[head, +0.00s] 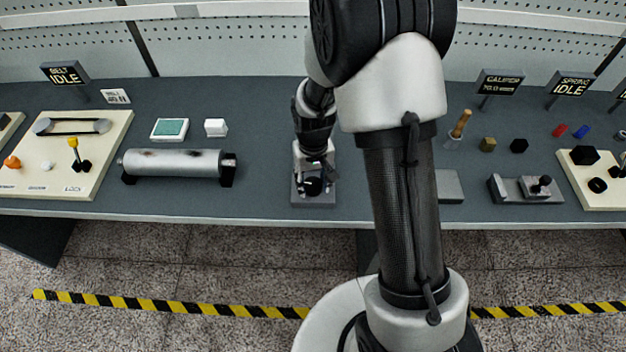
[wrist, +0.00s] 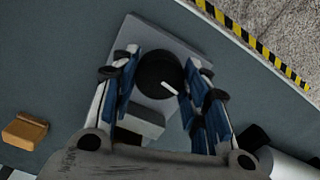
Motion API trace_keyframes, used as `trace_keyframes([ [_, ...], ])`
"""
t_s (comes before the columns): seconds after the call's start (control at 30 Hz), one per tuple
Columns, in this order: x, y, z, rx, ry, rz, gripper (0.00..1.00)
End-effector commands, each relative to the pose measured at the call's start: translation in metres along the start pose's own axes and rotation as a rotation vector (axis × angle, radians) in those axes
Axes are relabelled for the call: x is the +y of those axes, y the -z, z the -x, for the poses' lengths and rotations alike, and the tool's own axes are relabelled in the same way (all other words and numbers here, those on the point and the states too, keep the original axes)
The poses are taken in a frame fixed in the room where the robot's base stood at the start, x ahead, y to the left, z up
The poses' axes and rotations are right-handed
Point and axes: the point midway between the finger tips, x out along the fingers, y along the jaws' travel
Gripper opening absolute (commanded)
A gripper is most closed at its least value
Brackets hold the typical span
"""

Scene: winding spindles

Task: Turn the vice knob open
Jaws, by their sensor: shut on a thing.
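The vice (head: 325,200) is a small grey block and plate near the front edge of the bench, below my gripper (head: 314,172) in the head view. Its round black knob (wrist: 155,72) has a white pointer mark and shows in the wrist view between the two blue-padded fingers of my gripper (wrist: 162,76). The gripper is shut on the knob, with one finger on each side. Part of the vice is hidden by the gripper and fingers in the head view.
A silver cylinder (head: 175,163) on black supports lies left of the vice. A green-topped pad (head: 169,129) and a white block (head: 215,127) sit behind the cylinder. A tan block (wrist: 24,131) shows in the wrist view. A grey slide fixture (head: 525,188) is at right.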

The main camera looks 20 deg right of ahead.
Motion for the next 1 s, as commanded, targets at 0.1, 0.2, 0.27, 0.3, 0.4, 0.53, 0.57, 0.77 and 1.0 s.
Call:
trace_keyframes([
  [0.1, 0.0003, -0.0002, 0.0004, -0.001, 0.000, 0.110, 0.18],
  [0.2, 0.0005, -0.0001, 0.0004, -0.001, 0.000, 0.205, 0.18],
  [0.27, 0.0006, 0.0000, 0.0004, 0.000, 0.000, 0.262, 0.18],
  [0.3, 0.0007, 0.0000, 0.0004, 0.000, 0.000, 0.300, 0.18],
  [0.4, 0.0008, 0.0002, 0.0004, 0.000, 0.000, 0.395, 0.18],
  [0.53, 0.0010, 0.0004, 0.0005, 0.001, 0.000, 0.518, 0.18],
  [0.57, 0.0010, 0.0005, 0.0005, 0.001, 0.000, 0.547, 0.18],
  [0.77, 0.0013, 0.0007, 0.0005, 0.001, 0.000, 0.737, 0.18],
  [1.0, 0.0016, 0.0008, 0.0003, 0.000, 0.000, 0.964, 0.18],
])
